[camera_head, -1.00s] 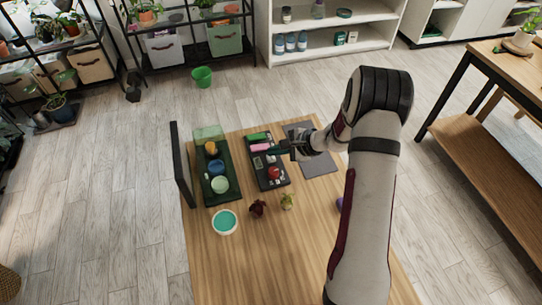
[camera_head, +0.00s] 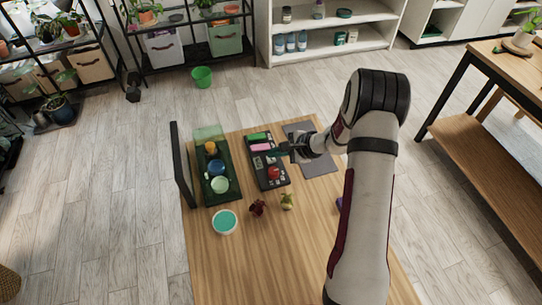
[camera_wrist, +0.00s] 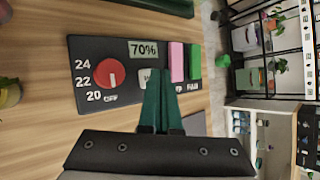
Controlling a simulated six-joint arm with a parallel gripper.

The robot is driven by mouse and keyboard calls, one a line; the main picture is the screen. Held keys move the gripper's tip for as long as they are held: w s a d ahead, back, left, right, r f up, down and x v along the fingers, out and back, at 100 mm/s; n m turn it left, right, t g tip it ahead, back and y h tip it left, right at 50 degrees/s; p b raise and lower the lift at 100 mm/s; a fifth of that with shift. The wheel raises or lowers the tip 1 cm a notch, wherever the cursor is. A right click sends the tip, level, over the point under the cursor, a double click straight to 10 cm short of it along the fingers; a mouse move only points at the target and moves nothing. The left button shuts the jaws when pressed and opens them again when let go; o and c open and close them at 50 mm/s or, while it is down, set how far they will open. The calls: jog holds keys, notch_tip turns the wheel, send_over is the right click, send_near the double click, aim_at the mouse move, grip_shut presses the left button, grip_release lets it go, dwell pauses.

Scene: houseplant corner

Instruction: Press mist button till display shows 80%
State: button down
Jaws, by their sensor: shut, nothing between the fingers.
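The dark control panel (camera_head: 262,182) lies on the wooden table. In the wrist view its display (camera_wrist: 143,49) reads 70%. A pale button (camera_wrist: 146,76) with a label starting with M sits below the display, partly hidden by my fingers. My gripper (camera_wrist: 158,72) is shut and empty, its dark green fingertips over or at that button's edge. I cannot tell whether they touch it. In the head view my gripper (camera_head: 272,153) is at the panel's right side.
The panel also has a red knob (camera_wrist: 109,73), a pink block (camera_wrist: 177,62) and a green block (camera_wrist: 195,62) close by the fingers. A dark tray (camera_head: 222,197) with jars stands left. A teal-topped bowl (camera_head: 224,221) and two small plants are in front. The table's front is clear.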

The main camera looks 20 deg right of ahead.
aim_at(275, 159)
dwell(0.4)
jog(key=shift+r, duration=0.85)
jog(key=shift+r, duration=0.1)
jog(key=shift+r, duration=2.45)
